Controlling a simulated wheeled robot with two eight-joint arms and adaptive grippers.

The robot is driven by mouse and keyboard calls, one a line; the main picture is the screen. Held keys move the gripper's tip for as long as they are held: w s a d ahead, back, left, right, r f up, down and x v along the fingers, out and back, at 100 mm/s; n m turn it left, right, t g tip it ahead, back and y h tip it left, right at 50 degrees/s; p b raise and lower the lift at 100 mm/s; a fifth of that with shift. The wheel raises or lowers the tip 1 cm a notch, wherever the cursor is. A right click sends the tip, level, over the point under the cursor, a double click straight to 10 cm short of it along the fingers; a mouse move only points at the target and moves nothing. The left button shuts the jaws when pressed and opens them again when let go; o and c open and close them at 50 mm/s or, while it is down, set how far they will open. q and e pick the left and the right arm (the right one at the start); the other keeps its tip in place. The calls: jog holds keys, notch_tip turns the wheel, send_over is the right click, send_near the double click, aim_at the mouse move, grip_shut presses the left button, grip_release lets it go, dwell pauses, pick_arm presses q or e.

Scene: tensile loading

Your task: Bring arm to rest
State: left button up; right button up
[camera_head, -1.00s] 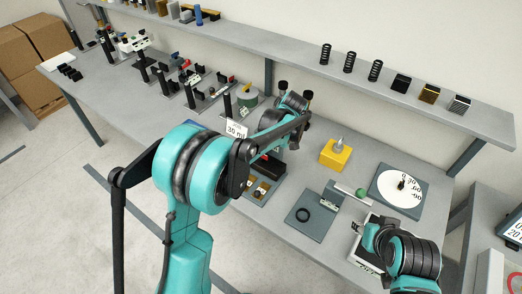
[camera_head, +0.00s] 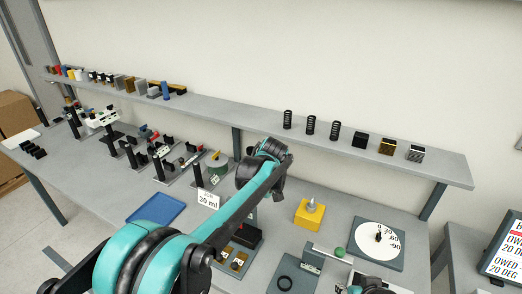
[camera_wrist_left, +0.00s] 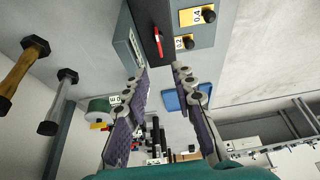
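My left arm crosses the head view from the lower left, and its wrist end (camera_head: 266,160) is above the bench near the shelf's front edge. The fingers are not clear there. In the left wrist view my left gripper (camera_wrist_left: 162,72) has its two fingers apart with nothing between them. Beyond them are a dark device with a red lever (camera_wrist_left: 158,42) and yellow tags (camera_wrist_left: 197,16) beside black knobs, and a blue tray (camera_wrist_left: 174,101). My right arm shows only as a small piece at the bottom edge of the head view; its gripper is out of sight.
The bench holds a yellow block (camera_head: 309,214), a white dial disc (camera_head: 377,246), a "30 ml" sign (camera_head: 208,201), a blue tray (camera_head: 157,210) and several fixtures. A shelf (camera_head: 260,138) with springs and blocks runs along the back. Open air lies above the bench.

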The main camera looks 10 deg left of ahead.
pick_arm(q)
jog(key=s+a+r+m+t+h+b, duration=0.1)
jog(key=s+a+m, duration=0.15)
jog(key=s, duration=0.35)
jog(key=s+a+r+m+t+h+b, duration=0.1)
jog(key=s+r+m, duration=0.1)
jog(key=s+m, duration=0.3)
jog(key=s+a+f+m+t+h+b, duration=0.1)
jog(key=s+f+m, duration=0.5)
jog(key=s, duration=0.8)
jog(key=t+h, duration=0.1)
jog(key=t, duration=0.1)
jog(key=shift+a+f+m+t, duration=0.2)
jog(key=shift+f+m+t, duration=0.1)
jog(key=shift+m+t, duration=0.1)
